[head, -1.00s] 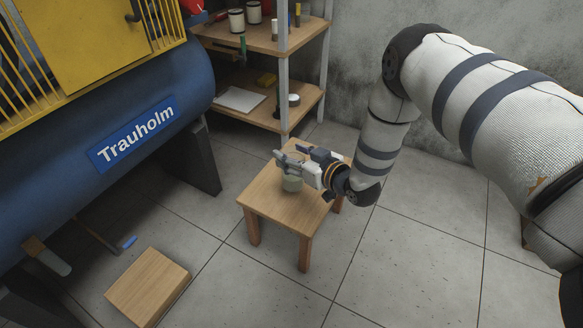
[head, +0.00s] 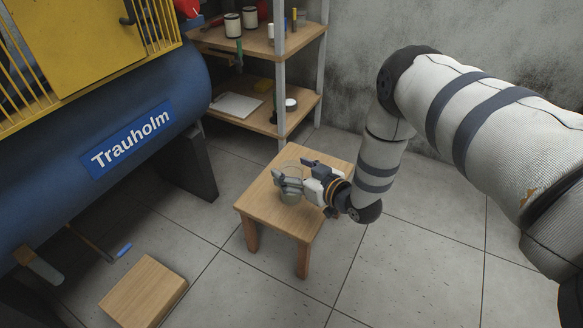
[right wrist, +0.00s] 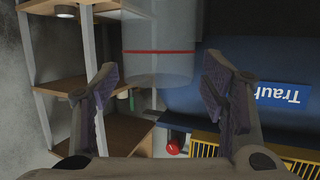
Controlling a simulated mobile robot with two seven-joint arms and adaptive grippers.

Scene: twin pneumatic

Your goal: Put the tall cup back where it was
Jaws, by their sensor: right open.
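A clear, see-through cup (head: 291,197) stands on the small wooden table (head: 262,212), partly hidden by my right gripper. My right gripper (head: 294,174) is at the cup with its fingers spread. In the right wrist view the cup (right wrist: 158,66) appears upside down, with a red line around it. It shows in the gap between and beyond the open fingers (right wrist: 160,84), with space visible on both sides. My left gripper is in neither view.
A metal-post shelf (head: 262,42) with white containers and other small items stands behind the table. A blue tank (head: 150,95) labelled Trauholm is at the left. A wooden block (head: 143,290) lies on the floor. Open tiled floor (head: 420,260) lies to the right.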

